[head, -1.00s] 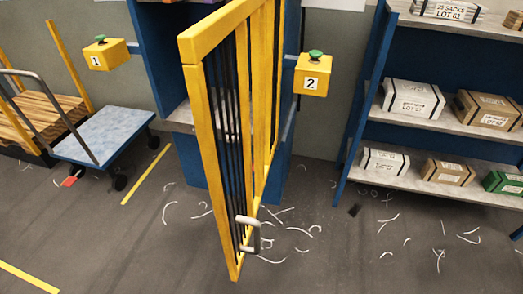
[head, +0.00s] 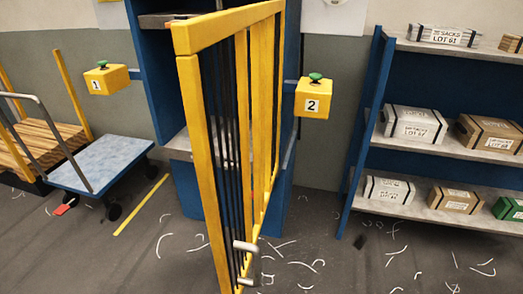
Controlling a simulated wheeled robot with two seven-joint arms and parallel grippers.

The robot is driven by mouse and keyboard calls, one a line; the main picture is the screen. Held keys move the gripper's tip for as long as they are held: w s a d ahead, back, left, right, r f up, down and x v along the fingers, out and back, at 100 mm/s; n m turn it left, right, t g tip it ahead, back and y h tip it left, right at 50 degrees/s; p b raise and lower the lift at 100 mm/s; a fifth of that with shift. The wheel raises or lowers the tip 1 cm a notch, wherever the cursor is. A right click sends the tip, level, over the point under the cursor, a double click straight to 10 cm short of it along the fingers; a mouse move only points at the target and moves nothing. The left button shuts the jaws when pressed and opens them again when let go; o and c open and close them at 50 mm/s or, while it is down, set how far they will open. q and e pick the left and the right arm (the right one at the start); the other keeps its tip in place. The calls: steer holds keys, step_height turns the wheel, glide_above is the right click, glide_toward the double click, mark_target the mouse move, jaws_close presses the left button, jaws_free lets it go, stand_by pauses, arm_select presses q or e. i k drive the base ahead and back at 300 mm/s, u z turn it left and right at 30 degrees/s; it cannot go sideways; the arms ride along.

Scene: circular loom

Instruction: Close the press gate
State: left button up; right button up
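The press gate (head: 264,105) is a yellow frame with dark bars. It stands swung open, sticking out toward me from the blue press (head: 150,75), and is seen nearly edge-on. Its grey handle (head: 246,248) is low on the near edge, close to the bottom of the head view. The lower end of the gate is cut off by the picture edge. The gate hides part of the press opening. Neither of my grippers is in view.
Yellow button boxes marked 1 (head: 107,79) and 2 (head: 313,98) flank the press. A blue-topped cart (head: 100,163) stands left. A shelf (head: 440,146) with wrapped bales stands right. The floor between gate and shelf is open, with scattered white strips.

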mark_target(191, 37)
steer(key=u, duration=1.8)
steer(key=k, duration=0.55)
steer(key=z, duration=1.1)
